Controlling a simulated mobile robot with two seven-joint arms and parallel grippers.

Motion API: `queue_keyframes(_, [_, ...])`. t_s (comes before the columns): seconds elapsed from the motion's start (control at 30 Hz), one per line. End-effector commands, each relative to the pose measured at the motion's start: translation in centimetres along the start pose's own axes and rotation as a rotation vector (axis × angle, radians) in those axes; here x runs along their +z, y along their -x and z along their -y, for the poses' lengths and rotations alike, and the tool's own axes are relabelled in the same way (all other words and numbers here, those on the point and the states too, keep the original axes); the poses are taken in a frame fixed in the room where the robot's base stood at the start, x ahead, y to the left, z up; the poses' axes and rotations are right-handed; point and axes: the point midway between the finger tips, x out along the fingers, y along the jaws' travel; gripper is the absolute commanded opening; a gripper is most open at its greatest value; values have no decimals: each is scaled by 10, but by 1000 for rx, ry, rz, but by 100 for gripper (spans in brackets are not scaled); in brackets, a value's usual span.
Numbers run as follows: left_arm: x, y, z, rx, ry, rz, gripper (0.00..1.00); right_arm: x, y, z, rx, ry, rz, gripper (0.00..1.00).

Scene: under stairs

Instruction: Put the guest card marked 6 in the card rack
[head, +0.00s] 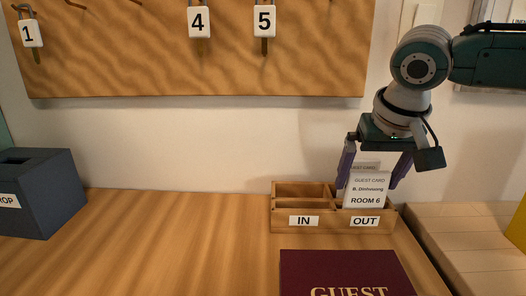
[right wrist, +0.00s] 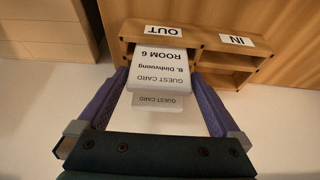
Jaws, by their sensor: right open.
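The guest card reading ROOM 6 (head: 366,190) stands upright at the OUT compartment of the wooden card rack (head: 290,226). Its lower edge meets the front wall above the OUT label. A second guest card (head: 369,167) shows just behind it, its lower part hidden. My right gripper (head: 368,184) is open above the OUT side, with one purple finger on each side of the cards. In the right wrist view the ROOM 6 card (right wrist: 159,66) lies between the spread fingers (right wrist: 160,80), with gaps beside it. My left gripper is out of view.
The IN compartment (head: 303,190) looks empty. A dark red guest book (head: 345,268) lies in front of the rack. A dark blue drop box (head: 45,190) stands at the left. A board with tags 1, 4 and 5 (head: 200,60) hangs above. The desk's middle is clear.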

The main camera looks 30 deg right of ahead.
Motion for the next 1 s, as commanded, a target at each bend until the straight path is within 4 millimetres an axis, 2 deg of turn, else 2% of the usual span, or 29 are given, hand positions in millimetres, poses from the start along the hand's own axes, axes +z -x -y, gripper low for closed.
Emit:
queue_keyframes(0.5, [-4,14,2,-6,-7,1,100,-2,102,0,-1,0,-3,100])
queue_keyframes(0.7, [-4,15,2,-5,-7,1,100,0,118,0,0,-1,-1,100])
queue_keyframes(1.0, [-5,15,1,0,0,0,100,0,119,0,1,-1,0,100])
